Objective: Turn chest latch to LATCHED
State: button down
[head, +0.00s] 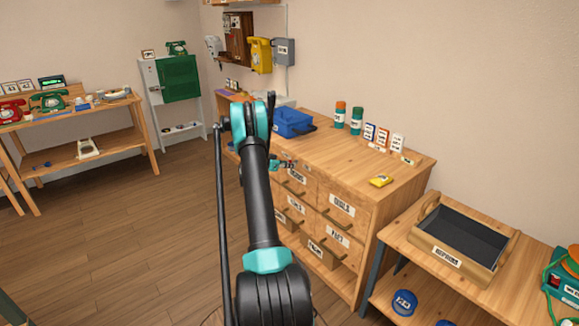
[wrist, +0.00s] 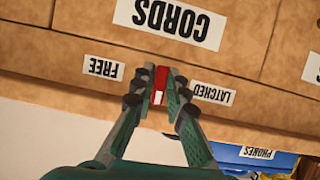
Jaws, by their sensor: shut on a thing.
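The chest latch (wrist: 159,85) is a small red piece with a white end. In the wrist view it stands upright, white end down, between the FREE label (wrist: 104,67) on the left and the LATCHED label (wrist: 213,94) on the right. My gripper (wrist: 161,92) is shut on the latch, one finger on each side. In the head view my gripper (head: 285,164) is at the upper front of the wooden drawer chest (head: 395,180). The latch is too small to tell there. The wrist view shows the labels upside down.
A blue box (head: 294,123) stands on the chest top behind my gripper. Bottles, cards and a yellow item (head: 381,180) are further right. A wooden tray (head: 460,238) sits on the bench at the right. The floor (head: 120,240) to the left is clear.

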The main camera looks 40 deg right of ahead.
jog(key=n+g, duration=0.2)
jog(key=n, duration=0.1)
jog(key=shift+f+h, duration=0.1)
jog(key=shift+h, duration=0.2)
jog(key=shift+n+g, duration=0.9)
jog(key=shift+n, duration=0.5)
jog(key=c, duration=1.6)
grip_release()
jog(key=shift+h, duration=0.3)
jog(key=v, duration=1.2)
jog(key=shift+w+a, duration=0.1)
